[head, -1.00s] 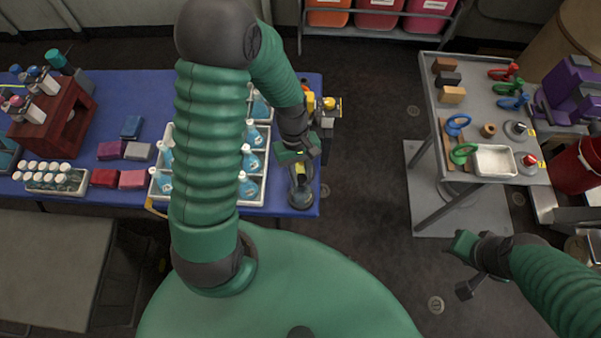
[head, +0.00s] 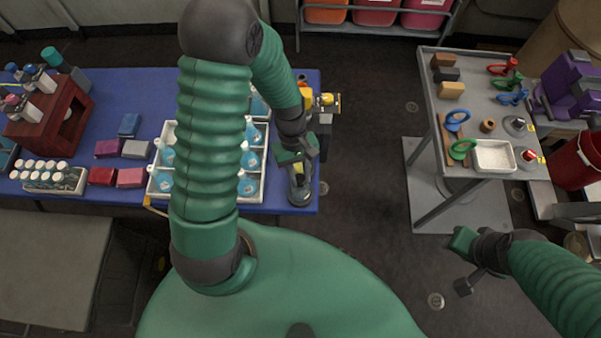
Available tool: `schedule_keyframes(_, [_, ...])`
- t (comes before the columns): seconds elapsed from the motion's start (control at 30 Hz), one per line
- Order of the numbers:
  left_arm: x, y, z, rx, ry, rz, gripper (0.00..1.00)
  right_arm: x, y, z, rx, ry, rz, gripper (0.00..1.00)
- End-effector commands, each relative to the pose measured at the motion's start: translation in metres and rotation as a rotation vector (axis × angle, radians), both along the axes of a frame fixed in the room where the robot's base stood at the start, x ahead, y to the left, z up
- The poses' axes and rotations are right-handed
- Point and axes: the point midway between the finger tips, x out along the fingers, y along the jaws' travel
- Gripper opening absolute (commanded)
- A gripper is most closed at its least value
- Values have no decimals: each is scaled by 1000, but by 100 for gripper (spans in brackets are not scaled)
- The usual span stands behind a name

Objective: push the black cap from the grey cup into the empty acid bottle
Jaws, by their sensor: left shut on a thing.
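The empty acid bottle (head: 300,192) stands clear and greyish at the right front edge of the blue table. My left gripper (head: 297,166) is over its top, pointing down. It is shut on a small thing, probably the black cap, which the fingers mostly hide. I cannot tell whether the cap touches the bottle neck. I cannot make out the grey cup for sure. My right gripper (head: 462,262) hangs over bare floor at the right, away from the tables; its jaw opening is unclear.
A white crate (head: 205,204) of blue-filled bottles stands just left of the empty bottle, partly behind my arm. A yellow device (head: 326,101) stands behind it. A grey cart (head: 470,110) with tools is at the right. The floor between is clear.

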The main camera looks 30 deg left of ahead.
Motion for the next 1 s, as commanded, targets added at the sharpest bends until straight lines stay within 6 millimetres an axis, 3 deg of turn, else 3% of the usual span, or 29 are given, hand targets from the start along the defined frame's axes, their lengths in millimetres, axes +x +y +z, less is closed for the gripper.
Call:
schedule_keyframes(0.83, [-1, -1, -8, 0, 0, 0, 0, 0, 0, -2, 0, 0, 0, 36])
schedule_keyframes(0.87, [-1, -1, -8, 0, 0, 0, 28, 0, 0, -2, 0, 0, 0, 36])
schedule_keyframes(1.0, [-1, -1, -8, 0, 0, 0, 46, 0, 0, -2, 0, 0, 0, 36])
